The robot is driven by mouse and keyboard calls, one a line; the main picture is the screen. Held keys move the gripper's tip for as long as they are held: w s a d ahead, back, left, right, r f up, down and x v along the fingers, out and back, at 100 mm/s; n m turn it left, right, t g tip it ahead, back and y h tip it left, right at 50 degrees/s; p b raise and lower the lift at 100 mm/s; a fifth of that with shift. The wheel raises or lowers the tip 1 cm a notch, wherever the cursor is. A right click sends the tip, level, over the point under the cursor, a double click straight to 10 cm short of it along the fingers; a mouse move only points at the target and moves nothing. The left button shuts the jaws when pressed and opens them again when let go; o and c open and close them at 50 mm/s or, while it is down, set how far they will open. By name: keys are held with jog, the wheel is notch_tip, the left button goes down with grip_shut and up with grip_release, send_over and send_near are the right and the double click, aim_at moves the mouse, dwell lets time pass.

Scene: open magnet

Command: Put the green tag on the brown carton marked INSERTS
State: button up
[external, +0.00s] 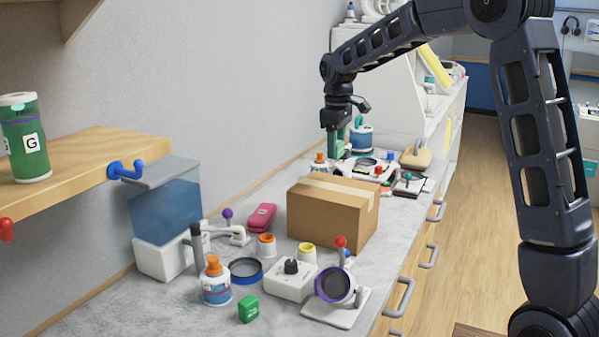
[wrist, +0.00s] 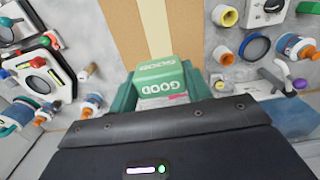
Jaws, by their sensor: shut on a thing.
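My gripper (external: 336,148) is shut on a green tag (wrist: 160,78), a block with white GOOD lettering, seen between the green fingers in the wrist view. In the external view the gripper points down beyond the far side of the brown carton (external: 330,216). The carton is closed, with a pale tape strip along its top. In the wrist view the carton (wrist: 120,30) lies ahead of the held tag, and the tag hides part of it. No INSERTS marking is legible. A second green block (external: 248,309) with faint white writing lies near the front of the counter.
A white device with a purple-rimmed dial (external: 336,286), a bottle with an orange cap (external: 215,283) and a blue ring (external: 245,270) stand in front of the carton. A clear-sided tank (external: 166,212) is at left. Several items crowd the counter beyond the carton.

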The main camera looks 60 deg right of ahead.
aim_at(335, 188)
jog(key=shift+f, duration=4.65)
jog(key=shift+f, duration=0.15)
jog(key=o, duration=1)
jog(key=shift+c, duration=0.2)
